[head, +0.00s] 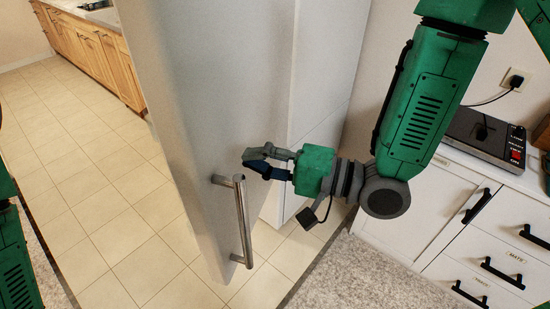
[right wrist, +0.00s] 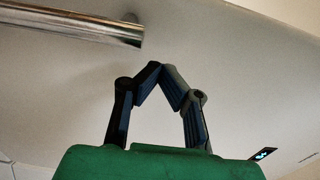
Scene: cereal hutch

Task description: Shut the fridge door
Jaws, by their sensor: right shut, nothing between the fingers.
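The grey fridge door (head: 215,90) stands open, swung out from the white fridge body (head: 325,70). Its vertical metal bar handle (head: 242,220) is near the door's free edge. My right gripper (head: 250,160) is shut and empty, just above and right of the handle's top end, in front of the door face. In the right wrist view its fingertips (right wrist: 164,68) meet in front of the pale door surface (right wrist: 230,60), with the handle's end (right wrist: 90,25) at upper left. I cannot tell whether the fingers touch the door. My left gripper is not in view.
White drawers (head: 480,240) with black handles stand at the right, with a dark appliance (head: 485,135) on top and an outlet (head: 515,78) above. Wooden cabinets (head: 95,50) line the far left. Tiled floor (head: 90,190) left of the door is clear. A grey carpet (head: 370,275) lies in front.

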